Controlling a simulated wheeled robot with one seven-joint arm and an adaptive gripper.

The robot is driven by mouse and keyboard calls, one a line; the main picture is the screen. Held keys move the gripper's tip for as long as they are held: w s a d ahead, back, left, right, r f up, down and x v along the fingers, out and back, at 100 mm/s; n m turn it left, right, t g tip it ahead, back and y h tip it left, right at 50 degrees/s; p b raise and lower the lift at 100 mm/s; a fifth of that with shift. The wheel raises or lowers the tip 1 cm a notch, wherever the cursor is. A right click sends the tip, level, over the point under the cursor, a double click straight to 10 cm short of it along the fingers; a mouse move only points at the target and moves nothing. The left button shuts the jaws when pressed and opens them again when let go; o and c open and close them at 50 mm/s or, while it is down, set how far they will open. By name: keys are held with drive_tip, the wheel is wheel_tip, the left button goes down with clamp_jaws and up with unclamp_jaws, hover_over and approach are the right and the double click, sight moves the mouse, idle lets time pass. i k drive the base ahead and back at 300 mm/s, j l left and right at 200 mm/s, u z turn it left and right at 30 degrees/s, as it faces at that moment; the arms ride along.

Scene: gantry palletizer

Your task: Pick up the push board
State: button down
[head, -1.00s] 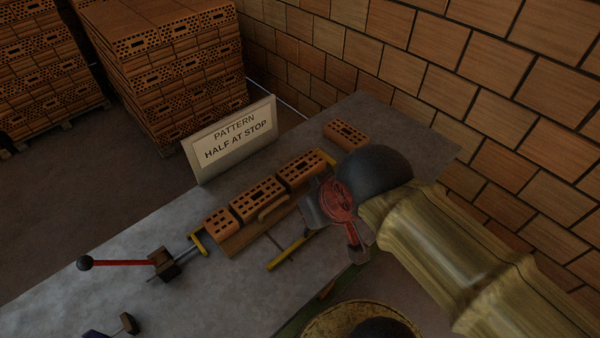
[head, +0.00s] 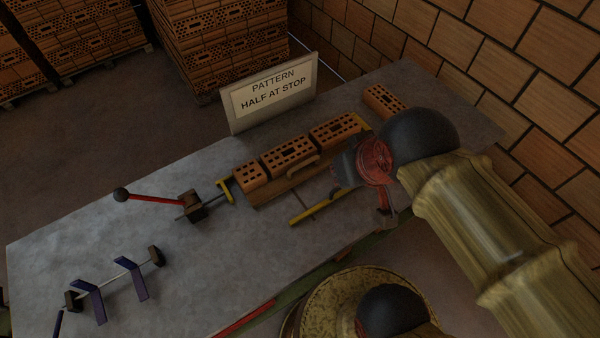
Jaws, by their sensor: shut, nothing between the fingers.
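The push board (head: 272,192) is a brown wooden board with a curved tan handle (head: 303,167). It lies on the grey table along the near side of a row of bricks. The row has two long perforated bricks (head: 291,151) and a shorter one (head: 249,177) at its left end. My gripper (head: 343,170), grey and red, is shut and empty just right of the handle, over the right end of the board. It appears apart from the handle. The arm and wrist hide part of the fingers and whatever lies behind them.
A yellow bar (head: 320,208) lies in front of the board. A red lever clamp (head: 155,198) and a rack with purple plates (head: 115,277) stand left. The pattern sign (head: 272,95) stands behind the row, with a loose brick (head: 383,101) at back right.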

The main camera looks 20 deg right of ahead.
sight(300, 172)
drive_tip(key=i+l+u, duration=0.1)
drive_tip(key=l, duration=0.25)
drive_tip(key=l+u, duration=0.15)
drive_tip(key=l, duration=0.25)
drive_tip(key=u, duration=1.3)
